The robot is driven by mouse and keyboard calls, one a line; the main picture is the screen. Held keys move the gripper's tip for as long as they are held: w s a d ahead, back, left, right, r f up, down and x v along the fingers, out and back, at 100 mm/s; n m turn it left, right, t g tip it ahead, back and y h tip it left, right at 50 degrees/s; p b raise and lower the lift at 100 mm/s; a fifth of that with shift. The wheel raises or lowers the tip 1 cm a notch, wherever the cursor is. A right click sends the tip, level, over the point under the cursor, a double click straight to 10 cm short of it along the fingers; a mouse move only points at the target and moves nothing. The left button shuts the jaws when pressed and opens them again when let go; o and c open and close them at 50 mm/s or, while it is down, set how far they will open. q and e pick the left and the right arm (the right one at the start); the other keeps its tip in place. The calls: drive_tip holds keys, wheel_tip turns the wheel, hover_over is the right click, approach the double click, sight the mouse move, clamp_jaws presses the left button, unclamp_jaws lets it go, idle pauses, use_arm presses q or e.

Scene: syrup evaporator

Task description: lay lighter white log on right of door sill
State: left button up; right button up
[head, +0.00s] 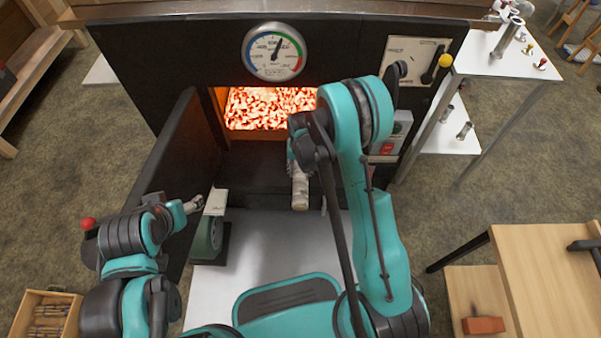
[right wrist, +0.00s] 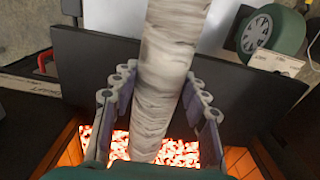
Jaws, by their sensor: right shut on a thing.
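A white log (head: 300,193) with birch-like bark is in my right gripper (head: 298,165), at the right part of the dark door sill (head: 250,163) of the firebox. In the right wrist view the log (right wrist: 165,75) runs lengthwise between both fingers, over the dark sill plate (right wrist: 100,65); I cannot tell whether it touches the plate. Glowing embers (head: 270,108) show behind the sill, and also in the right wrist view (right wrist: 178,153). My left gripper (head: 194,205) is beside the open door, near a small white panel; its jaw gap is unclear.
The open black door (head: 185,150) stands left of the sill. A green dial scale (head: 205,240) stands below it; it also shows in the right wrist view (right wrist: 272,35). A round gauge (head: 274,51) is above the opening. A wooden table (head: 550,260) is at the right.

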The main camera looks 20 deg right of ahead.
drive_tip(key=w+f, duration=0.1)
drive_tip(key=w, duration=0.1)
drive_tip(key=w+d+f, duration=0.1)
drive_tip(key=w+f, duration=0.1)
drive_tip(key=w, duration=0.1)
drive_tip(key=w+d+f+b, duration=0.1)
drive_tip(key=w, duration=0.2)
drive_tip(key=shift+w+d+f, duration=0.1)
drive_tip(key=shift+d+f, duration=0.1)
drive_tip(key=shift+d, duration=0.05)
drive_tip(key=shift+w+d+f, duration=0.2)
drive_tip(key=shift+w+f, duration=0.3)
drive_tip(key=shift+w, duration=0.1)
drive_tip(key=o, duration=1.5)
drive_tip(key=shift+o, duration=0.2)
wheel_tip(320, 180, up, 8)
drive_tip(key=shift+s+f, duration=0.1)
drive_tip(key=shift+f, duration=0.05)
